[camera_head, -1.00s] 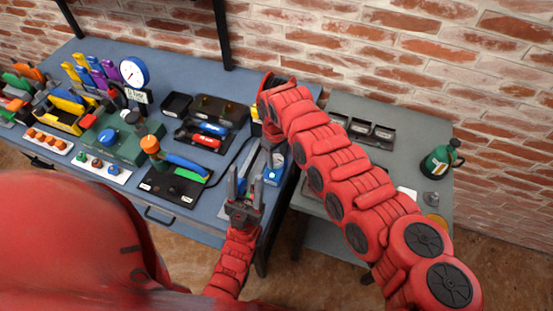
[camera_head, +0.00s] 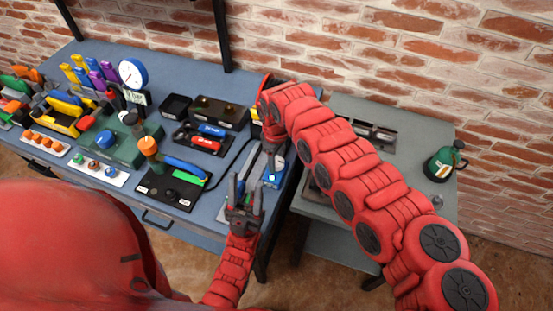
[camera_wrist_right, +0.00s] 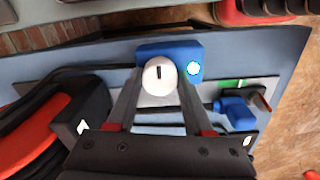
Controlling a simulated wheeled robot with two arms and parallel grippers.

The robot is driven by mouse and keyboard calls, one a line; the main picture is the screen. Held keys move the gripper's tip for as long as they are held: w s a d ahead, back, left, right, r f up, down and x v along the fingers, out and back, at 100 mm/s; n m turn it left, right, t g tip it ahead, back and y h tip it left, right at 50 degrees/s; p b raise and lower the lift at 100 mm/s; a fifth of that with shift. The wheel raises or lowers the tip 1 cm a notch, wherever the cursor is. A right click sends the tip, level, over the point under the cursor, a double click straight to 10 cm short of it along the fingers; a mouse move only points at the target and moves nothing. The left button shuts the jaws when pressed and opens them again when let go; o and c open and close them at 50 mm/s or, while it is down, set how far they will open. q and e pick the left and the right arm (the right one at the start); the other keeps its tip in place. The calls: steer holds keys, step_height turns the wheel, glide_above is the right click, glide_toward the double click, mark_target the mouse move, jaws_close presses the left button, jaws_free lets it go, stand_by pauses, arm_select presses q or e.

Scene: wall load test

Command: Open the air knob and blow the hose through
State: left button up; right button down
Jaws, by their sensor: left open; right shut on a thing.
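A blue box (camera_head: 273,176) with a lit light sits at the right end of the blue bench. In the right wrist view the blue box (camera_wrist_right: 180,52) carries a round white knob (camera_wrist_right: 160,76) with a dark line on it. My right gripper (camera_wrist_right: 160,82) is shut on the white knob, one finger at each side. In the head view my right gripper (camera_head: 272,148) is mostly hidden by its own arm. My left gripper (camera_head: 246,186) is open and empty, over the front edge of the bench. I cannot tell which part is the air hose.
A black plate (camera_head: 158,190) with an orange-topped post and a blue-green tube lies left of my left gripper. A dial gauge (camera_head: 132,74), button strips and tools fill the bench's left. A grey side table (camera_head: 345,110) holds a green bottle (camera_head: 445,162).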

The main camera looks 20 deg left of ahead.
steer(key=shift+c, duration=1.4)
jaws_free()
step_height(320, 180, up, 17)
steer(key=b, duration=0.4)
steer(key=shift+s+r, duration=0.15)
steer(key=shift+r, duration=0.05)
